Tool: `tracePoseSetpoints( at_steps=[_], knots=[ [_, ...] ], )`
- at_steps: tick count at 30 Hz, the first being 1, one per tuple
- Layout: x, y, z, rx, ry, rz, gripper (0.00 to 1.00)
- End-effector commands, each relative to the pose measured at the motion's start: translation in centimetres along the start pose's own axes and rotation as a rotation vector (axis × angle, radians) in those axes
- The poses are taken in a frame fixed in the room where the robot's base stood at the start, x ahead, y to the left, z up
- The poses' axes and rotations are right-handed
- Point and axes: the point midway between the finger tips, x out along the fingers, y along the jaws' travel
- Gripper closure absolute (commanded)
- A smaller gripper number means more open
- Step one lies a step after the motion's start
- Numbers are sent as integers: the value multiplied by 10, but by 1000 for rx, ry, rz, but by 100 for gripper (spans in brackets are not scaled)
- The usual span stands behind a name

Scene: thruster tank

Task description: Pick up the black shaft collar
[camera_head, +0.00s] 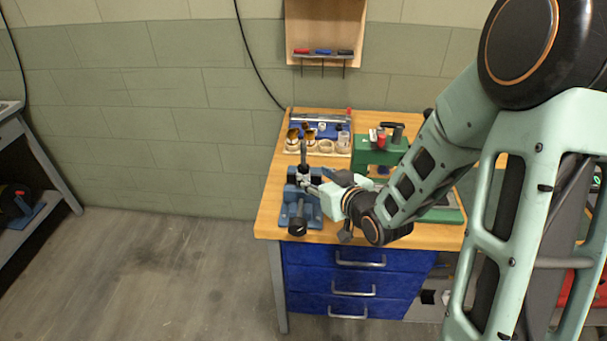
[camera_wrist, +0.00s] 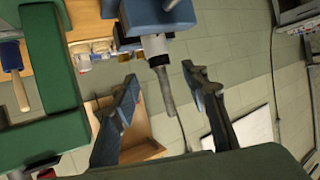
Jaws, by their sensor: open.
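A blue vise (camera_head: 300,208) stands at the bench's left front and also shows at the top of the wrist view (camera_wrist: 160,15). A pale cylinder (camera_wrist: 155,46) with a dark grey rod (camera_wrist: 164,88) stands in it; the rod rises upright in the head view (camera_head: 303,150). My gripper (camera_wrist: 160,97) is open, its two fingers on either side of the rod with visible gaps, apparently empty. In the head view my gripper (camera_head: 314,186) is beside the vise, partly hidden by my wrist.
A green press (camera_head: 378,153) stands to the right, close to my arm. Behind the vise is a wooden tray (camera_head: 318,151) with several round cups, and a blue bin (camera_head: 298,128). A wooden wall rack (camera_head: 325,25) hangs behind. The bench's front left corner (camera_head: 268,225) is clear.

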Motion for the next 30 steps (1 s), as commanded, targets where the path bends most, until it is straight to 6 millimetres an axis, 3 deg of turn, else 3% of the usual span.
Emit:
tracePoseSetpoints(
  at_steps=[5,13,22,30],
  knots=[
    [12,0,-1,0,-1,0,58],
    [50,1,-2,-1,-1,-1,58],
    [56,1,-3,0,-1,1,58],
    [56,2,-3,0,-1,1,86]
  ],
)
